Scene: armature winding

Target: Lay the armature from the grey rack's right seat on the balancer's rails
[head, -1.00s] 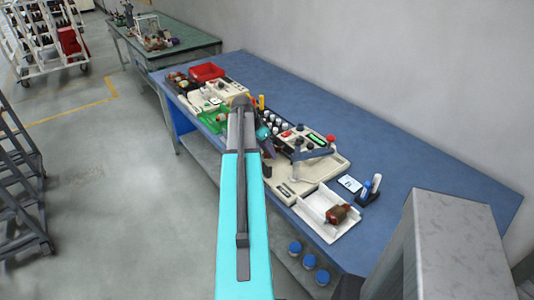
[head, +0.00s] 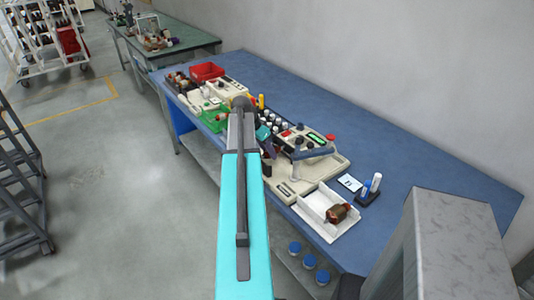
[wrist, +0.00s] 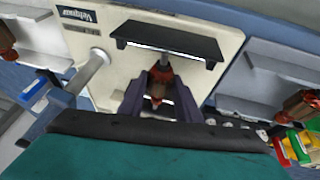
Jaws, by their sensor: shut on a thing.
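The balancer (head: 304,181) is a cream machine on the blue bench, with a grey-blue arm over it. In the wrist view its cream top (wrist: 112,65) fills the middle, with a dark bar (wrist: 170,40) standing on it. My gripper (wrist: 160,90) is shut on a reddish-brown armature (wrist: 159,76), held over the balancer's top. The armature's shaft points towards the dark bar; I cannot tell whether they touch. In the head view my arm mostly hides the gripper (head: 266,143), and the held armature cannot be made out. I cannot clearly pick out the grey rack.
A white tray (head: 313,204) with another armature (head: 337,213) lies right of the balancer. A green tray (head: 212,122) and a red bin (head: 207,71) are further left. The bench's right end is clear.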

